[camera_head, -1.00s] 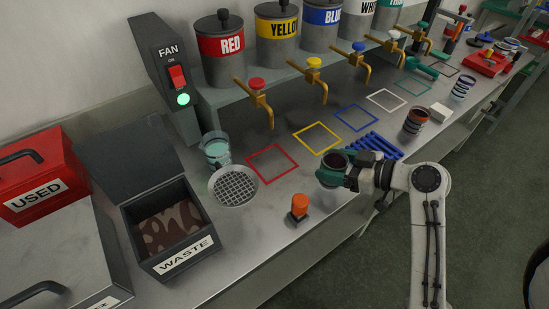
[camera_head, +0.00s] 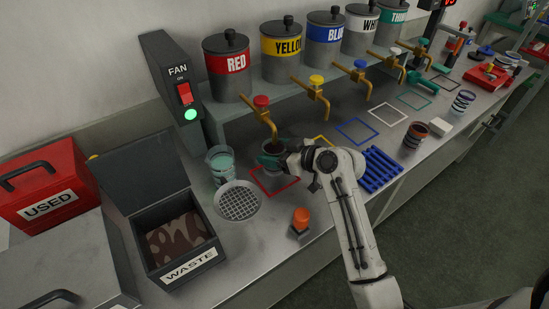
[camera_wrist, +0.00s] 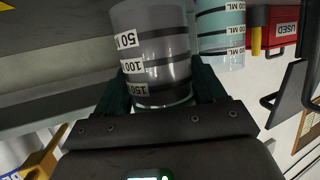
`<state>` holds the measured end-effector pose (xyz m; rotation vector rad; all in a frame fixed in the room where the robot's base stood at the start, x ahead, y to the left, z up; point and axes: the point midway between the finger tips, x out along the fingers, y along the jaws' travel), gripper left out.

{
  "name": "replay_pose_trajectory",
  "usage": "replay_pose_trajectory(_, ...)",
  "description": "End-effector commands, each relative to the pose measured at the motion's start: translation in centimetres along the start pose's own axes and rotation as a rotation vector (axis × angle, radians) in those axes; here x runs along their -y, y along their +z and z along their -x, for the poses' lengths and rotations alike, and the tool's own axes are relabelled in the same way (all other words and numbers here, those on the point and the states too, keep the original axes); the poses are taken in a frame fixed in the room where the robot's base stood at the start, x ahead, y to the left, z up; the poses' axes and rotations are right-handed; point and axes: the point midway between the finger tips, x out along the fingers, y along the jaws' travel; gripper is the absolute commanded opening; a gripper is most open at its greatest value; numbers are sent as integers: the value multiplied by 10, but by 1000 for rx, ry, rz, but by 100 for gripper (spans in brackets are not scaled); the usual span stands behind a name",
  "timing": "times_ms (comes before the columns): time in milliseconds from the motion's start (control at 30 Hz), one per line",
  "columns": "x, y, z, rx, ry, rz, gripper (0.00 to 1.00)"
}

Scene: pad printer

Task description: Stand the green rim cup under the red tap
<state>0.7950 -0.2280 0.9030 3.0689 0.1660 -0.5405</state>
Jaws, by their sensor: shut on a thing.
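My gripper (camera_head: 270,160), with dark green fingers, is shut on a grey see-through cup with dark bands and measure labels (camera_wrist: 155,45). In the wrist view the cup appears upside down between the fingers, with a hint of green at its lower end. In the head view the cup (camera_head: 273,148) is mostly hidden by the fingers and its open top lies just below the spout of the red tap (camera_head: 262,101). It is over the red square outline (camera_head: 290,186) on the bench. I cannot tell whether its base touches the bench.
A cup of teal liquid (camera_head: 221,168) and a round grid (camera_head: 238,202) are left of my gripper. An orange button (camera_head: 301,217) stands in front. The yellow square outline (camera_head: 322,141) is partly hidden.

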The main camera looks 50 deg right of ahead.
Motion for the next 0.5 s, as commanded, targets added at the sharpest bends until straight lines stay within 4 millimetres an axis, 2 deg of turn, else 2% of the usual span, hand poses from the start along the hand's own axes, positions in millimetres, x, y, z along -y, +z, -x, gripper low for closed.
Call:
replay_pose_trajectory(233,0,29,-9,3,0,-3,35)
replay_pose_trajectory(500,0,32,-11,0,0,-1,35)
